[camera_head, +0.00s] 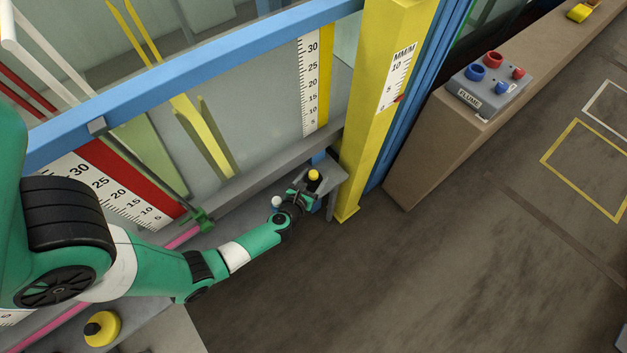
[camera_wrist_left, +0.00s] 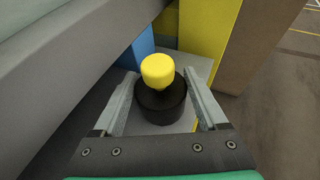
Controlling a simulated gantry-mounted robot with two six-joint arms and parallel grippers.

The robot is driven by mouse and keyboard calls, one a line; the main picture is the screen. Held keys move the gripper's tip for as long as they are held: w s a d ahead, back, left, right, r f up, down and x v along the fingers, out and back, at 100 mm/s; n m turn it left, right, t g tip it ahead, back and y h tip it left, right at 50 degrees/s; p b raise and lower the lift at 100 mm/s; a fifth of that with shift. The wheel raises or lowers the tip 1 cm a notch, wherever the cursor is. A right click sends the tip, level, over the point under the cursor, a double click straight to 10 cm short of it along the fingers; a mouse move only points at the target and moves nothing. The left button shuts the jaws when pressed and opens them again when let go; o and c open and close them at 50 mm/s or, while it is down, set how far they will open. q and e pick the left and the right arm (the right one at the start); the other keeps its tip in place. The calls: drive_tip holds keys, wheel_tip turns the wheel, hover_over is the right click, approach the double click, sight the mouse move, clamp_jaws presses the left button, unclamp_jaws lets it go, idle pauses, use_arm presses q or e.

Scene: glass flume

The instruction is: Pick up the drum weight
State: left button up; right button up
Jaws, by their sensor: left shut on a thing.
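The drum weight (camera_wrist_left: 160,105) is a short black cylinder with a yellow knob on top. It stands upright between the two fingers of my left gripper (camera_wrist_left: 160,88), which is shut on its sides. In the head view my left gripper (camera_head: 304,190) is by the small grey shelf beside the yellow post, and the weight's yellow knob (camera_head: 313,175) shows above it. The weight is over the shelf; I cannot tell whether its base touches it. Its lower side is partly hidden by the gripper. My right gripper is out of view.
The grey shelf (camera_head: 334,182) adjoins the yellow post (camera_head: 364,110) and the glass flume wall. A yellow drum with a black knob (camera_head: 101,327) stands at the lower left. A control box (camera_head: 488,85) sits on the brown bench.

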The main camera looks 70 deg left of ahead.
sight(312, 175)
use_arm(q)
clamp_jaws()
drive_tip(key=shift+r, duration=0.15)
drive_tip(key=shift+r, duration=0.1)
drive_tip(key=shift+r+p, duration=0.6)
drive_tip(key=shift+p, duration=0.15)
drive_tip(key=r+p, duration=0.3)
drive_tip(key=shift+s+d+r, duration=0.15)
drive_tip(key=shift+s+d, duration=0.05)
drive_tip(key=shift+s, duration=0.15)
drive_tip(key=s+d+r+p, duration=0.2)
drive_tip(key=s+r+p, duration=0.1)
drive_tip(key=s, duration=0.3)
drive_tip(key=s+d+r+p, duration=0.3)
drive_tip(key=s+r+p, duration=0.1)
drive_tip(key=s+r, duration=0.1)
drive_tip(key=shift+s+d+r, duration=0.15)
drive_tip(key=shift+s+d, duration=0.1)
drive_tip(key=shift+s, duration=0.25)
